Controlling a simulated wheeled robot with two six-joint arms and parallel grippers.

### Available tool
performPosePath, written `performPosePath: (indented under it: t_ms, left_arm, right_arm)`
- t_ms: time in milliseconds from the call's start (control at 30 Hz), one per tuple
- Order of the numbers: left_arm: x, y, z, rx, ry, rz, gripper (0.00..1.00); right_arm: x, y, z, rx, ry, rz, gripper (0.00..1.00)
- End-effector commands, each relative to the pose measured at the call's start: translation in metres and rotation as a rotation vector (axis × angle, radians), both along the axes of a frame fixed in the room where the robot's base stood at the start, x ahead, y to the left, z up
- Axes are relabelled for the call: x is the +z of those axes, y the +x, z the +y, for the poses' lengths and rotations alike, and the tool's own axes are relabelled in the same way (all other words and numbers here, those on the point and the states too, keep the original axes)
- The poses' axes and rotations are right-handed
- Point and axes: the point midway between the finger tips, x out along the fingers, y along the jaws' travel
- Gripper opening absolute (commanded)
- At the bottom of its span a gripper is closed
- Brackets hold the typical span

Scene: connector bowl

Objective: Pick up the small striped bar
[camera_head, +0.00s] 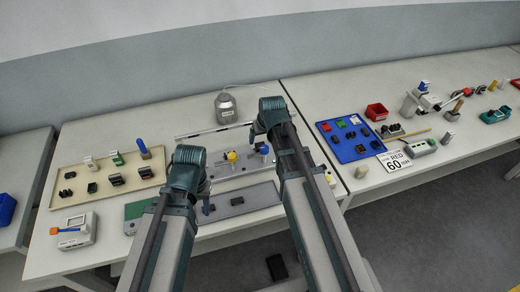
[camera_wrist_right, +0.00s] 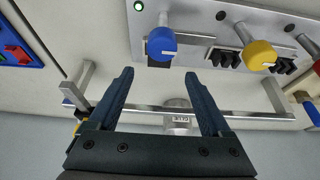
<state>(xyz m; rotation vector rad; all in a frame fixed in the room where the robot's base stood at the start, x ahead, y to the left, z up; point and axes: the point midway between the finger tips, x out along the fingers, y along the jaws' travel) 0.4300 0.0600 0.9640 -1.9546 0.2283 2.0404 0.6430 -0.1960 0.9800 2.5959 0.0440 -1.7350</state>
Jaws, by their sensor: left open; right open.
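I cannot clearly make out a small striped bar in either view. My right gripper (camera_wrist_right: 158,76) is open and empty in the right wrist view. Its two dark blue fingers are apart, with a grey rail and bare bench top beyond them. In the head view, my right gripper (camera_head: 272,110) is over the back of the middle bench, mostly hidden by its wrist.
A beige tray (camera_head: 58,202) of small parts lies left. A grey fixture (camera_wrist_right: 200,12) carries a blue knob (camera_wrist_right: 161,44) and a yellow knob (camera_wrist_right: 258,55). A metal canister (camera_head: 226,108) stands behind. A blue tray (camera_head: 347,156) and red bin (camera_head: 376,112) are on the right bench.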

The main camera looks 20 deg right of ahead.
Motion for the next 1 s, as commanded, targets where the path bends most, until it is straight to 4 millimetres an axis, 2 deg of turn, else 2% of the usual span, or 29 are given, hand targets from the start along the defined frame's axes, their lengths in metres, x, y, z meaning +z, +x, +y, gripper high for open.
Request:
performPosePath:
  t_ms: [167, 567, 867, 1000]
  left_arm:
    - [-0.004, 0.0, 0.0, 0.0, 0.0, 0.0, 0.5]
    - [-0.047, 0.0, 0.0, 0.0, 0.0, 0.0, 0.5]
    - [-0.047, 0.0, 0.0, 0.0, 0.0, 0.0, 0.5]
    - [-0.047, 0.0, 0.0, 0.0, 0.0, 0.0, 0.5]
  right_arm:
    - [-0.004, 0.001, 0.0, 0.0, 0.0, 0.0, 0.82]
    - [-0.047, 0.018, -0.001, 0.0, 0.0, 0.0, 0.82]
    - [-0.047, 0.019, 0.0, 0.0, 0.0, 0.0, 0.82]
    - [-0.047, 0.019, 0.0, 0.0, 0.0, 0.0, 0.57]
